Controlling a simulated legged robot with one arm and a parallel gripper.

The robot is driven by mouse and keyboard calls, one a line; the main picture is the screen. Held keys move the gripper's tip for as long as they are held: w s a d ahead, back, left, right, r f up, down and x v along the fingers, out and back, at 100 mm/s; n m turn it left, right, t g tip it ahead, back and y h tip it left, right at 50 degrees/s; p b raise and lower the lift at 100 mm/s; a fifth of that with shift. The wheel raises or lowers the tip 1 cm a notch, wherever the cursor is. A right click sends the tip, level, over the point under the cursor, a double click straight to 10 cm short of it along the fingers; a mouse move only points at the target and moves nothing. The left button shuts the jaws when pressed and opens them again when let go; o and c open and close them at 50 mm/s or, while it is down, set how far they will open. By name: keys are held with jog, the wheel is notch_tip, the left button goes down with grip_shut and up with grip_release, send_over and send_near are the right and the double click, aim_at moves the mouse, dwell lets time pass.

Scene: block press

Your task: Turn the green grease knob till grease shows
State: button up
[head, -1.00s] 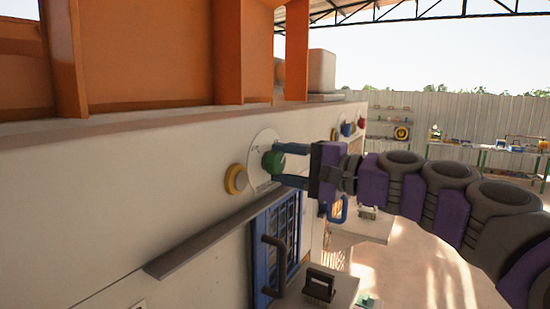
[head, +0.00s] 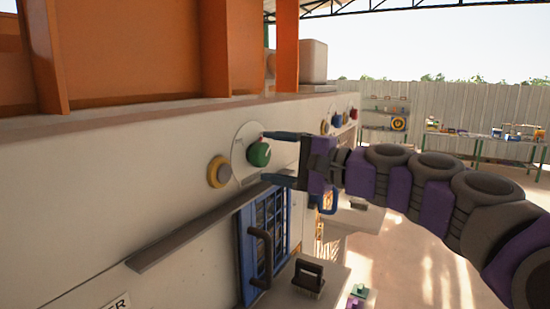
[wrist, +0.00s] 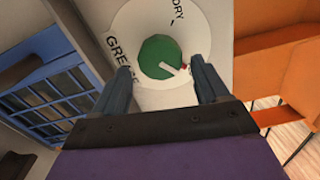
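The green grease knob (head: 259,153) sits on a round white dial (head: 243,160) on the pale machine wall. In the wrist view the knob (wrist: 157,52) has a white pointer line towards the lower right, with a small red mark near its end. Part of the lettering "GREASE" and "...ORY" shows on the dial (wrist: 133,20). My gripper (head: 264,157) is open, with one finger above and one below the knob in the head view. In the wrist view its fingers (wrist: 165,80) stand on either side, apart from the knob. I see no clear grease.
A yellow-rimmed button (head: 218,171) is left of the dial. Below are a grey ledge (head: 190,238) and a blue barred door (head: 265,240) with a dark handle. Open floor lies to the right.

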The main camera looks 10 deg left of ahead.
jog(key=shift+s+r, duration=0.1)
jog(key=shift+s, duration=0.15)
jog(key=b+v, duration=0.3)
jog(key=v, duration=1.4)
jog(key=shift+w, duration=0.1)
